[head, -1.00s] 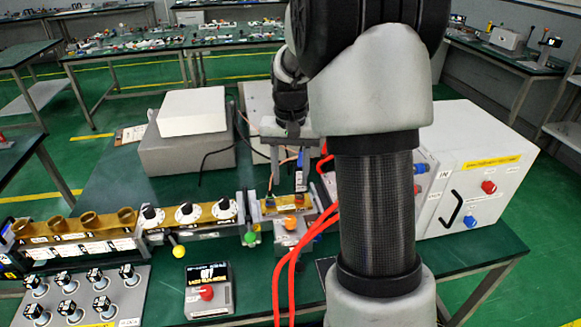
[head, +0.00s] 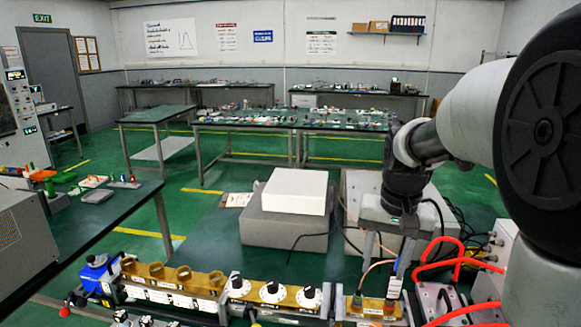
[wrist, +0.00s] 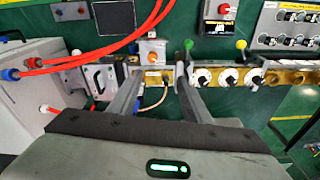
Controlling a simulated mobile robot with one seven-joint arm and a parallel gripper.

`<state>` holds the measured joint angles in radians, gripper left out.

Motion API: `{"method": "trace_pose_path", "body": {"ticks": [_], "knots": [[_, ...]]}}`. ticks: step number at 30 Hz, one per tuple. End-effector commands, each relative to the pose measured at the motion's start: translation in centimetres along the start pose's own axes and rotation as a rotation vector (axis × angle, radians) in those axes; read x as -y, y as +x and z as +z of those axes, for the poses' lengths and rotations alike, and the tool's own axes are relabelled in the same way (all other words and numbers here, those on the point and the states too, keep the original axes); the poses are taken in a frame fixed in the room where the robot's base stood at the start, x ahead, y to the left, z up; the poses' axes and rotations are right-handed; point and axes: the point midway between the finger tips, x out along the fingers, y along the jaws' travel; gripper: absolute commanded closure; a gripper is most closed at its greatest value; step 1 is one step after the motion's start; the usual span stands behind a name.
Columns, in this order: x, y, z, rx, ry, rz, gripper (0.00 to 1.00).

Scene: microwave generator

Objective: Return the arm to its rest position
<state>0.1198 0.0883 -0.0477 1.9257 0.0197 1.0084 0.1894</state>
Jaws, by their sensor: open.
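My arm enters from the right side of the head view, its elbow raised and its forearm reaching left. My gripper (head: 384,262) hangs fingers down over the row of brass-coloured waveguide parts on the bench. Its two fingers are spread apart with nothing between them. In the wrist view my gripper (wrist: 159,76) is also open, with the brass end piece (wrist: 153,78) visible below and between the fingers. The same end piece (head: 372,304) shows beneath the gripper in the head view. I cannot tell the exact height between fingertips and part.
Red cables (head: 452,262) loop just right of the gripper, close to my arm. A white box (head: 297,190) on a grey box (head: 283,228) stands behind the row. White dials (head: 271,292) lie to the left. A white cabinet (wrist: 40,85) shows in the wrist view.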

Motion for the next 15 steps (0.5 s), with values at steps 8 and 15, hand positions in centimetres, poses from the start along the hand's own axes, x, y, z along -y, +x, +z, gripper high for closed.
{"method": "trace_pose_path", "body": {"ticks": [8,15], "knots": [[1.0,-9.1,9.8,-0.2,-0.198,-0.053,0.56],[0.7,-11.1,15.7,-0.325,-0.321,-0.071,0.56]]}}
